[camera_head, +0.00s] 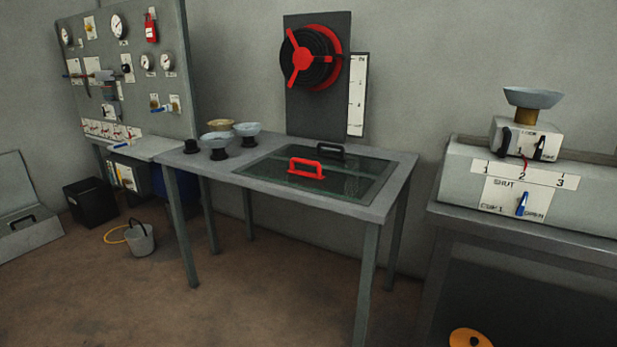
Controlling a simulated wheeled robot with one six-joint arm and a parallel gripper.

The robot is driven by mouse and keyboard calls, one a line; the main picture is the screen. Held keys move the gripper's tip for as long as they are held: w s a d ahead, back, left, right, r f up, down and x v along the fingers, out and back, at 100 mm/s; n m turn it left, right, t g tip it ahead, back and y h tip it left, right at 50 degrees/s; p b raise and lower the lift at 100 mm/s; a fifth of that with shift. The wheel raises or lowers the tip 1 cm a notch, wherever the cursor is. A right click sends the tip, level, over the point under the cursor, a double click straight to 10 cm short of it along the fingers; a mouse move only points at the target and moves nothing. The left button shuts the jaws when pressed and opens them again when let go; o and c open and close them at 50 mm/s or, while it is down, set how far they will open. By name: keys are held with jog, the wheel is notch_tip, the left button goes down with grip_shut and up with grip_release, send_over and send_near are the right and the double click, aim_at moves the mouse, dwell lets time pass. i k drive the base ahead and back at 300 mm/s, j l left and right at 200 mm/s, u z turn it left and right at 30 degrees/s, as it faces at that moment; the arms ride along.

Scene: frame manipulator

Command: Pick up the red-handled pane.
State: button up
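The red handle (306,169) stands up from a dark, see-through pane (345,185) lying flat on the grey table (240,185). A second, black handle (330,151) is just behind it, toward the table's back edge. The pane area is dark greenish glass; I cannot tell where one pane ends and another begins. Nothing covers the red handle in this view. My gripper is not in view.
Several bowls or cups, such as a pale blue one (248,129), stand at the table's left end. A red wheel (310,57) is on a dark panel behind. A gauge board (130,65) is at left. A bucket (140,239) sits on the floor.

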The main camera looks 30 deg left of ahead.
aim_at(352, 186)
jog(key=u, duration=0.35)
jog(key=i+j+u, duration=0.1)
jog(key=u, duration=0.35)
jog(key=i+u, duration=0.25)
jog(key=u, duration=0.2)
jog(key=i+u, duration=0.2)
jog(key=u, duration=0.3)
